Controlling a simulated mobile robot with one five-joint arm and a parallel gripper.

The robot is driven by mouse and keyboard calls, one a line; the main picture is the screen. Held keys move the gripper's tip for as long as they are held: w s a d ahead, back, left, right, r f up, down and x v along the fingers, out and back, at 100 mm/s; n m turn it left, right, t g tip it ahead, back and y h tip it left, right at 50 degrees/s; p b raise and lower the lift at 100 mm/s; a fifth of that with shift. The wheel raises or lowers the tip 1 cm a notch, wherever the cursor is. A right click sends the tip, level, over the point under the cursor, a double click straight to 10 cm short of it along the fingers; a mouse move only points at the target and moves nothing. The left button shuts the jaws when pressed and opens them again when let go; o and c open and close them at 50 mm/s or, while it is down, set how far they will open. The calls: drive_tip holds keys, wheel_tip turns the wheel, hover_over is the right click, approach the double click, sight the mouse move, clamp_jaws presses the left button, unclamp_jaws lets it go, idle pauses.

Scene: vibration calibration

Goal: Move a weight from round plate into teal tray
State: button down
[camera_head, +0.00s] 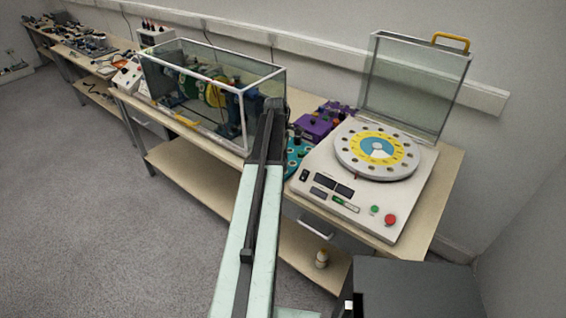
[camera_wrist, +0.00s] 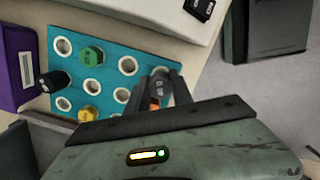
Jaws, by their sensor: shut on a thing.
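The teal tray (camera_wrist: 110,52) has rows of white-ringed holes and fills the upper middle of the wrist view. A green weight (camera_wrist: 91,55), a black weight (camera_wrist: 54,79) and a yellow weight (camera_wrist: 89,115) stand in or on it. My gripper (camera_wrist: 160,84) is shut on a weight with orange and grey parts (camera_wrist: 156,102), over the tray's right edge. The fingers partly hide this weight; I cannot tell whether it touches the tray. In the head view, the teal tray (camera_head: 292,166) is partly behind my arm, and the round plate (camera_head: 377,151) sits on the white machine.
A purple box (camera_wrist: 17,68) stands left of the tray. The white machine (camera_head: 335,212) with its raised clear lid (camera_head: 415,85) is to the right. A glass-walled case (camera_head: 200,115) stands to the left on the bench. Grey floor is open at left.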

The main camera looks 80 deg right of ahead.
drive_tip(key=shift+s+f+b, duration=0.1)
drive_tip(key=shift+f+b, duration=1.05)
idle(0.9)
drive_tip(key=c, duration=1)
unclamp_jaws()
drive_tip(key=shift+c, duration=0.2)
drive_tip(key=shift+r, duration=0.1)
drive_tip(key=r+p, duration=0.5)
drive_tip(key=w+r+p, duration=0.1)
drive_tip(key=r+p, duration=0.2)
drive_tip(key=shift+f, duration=0.2)
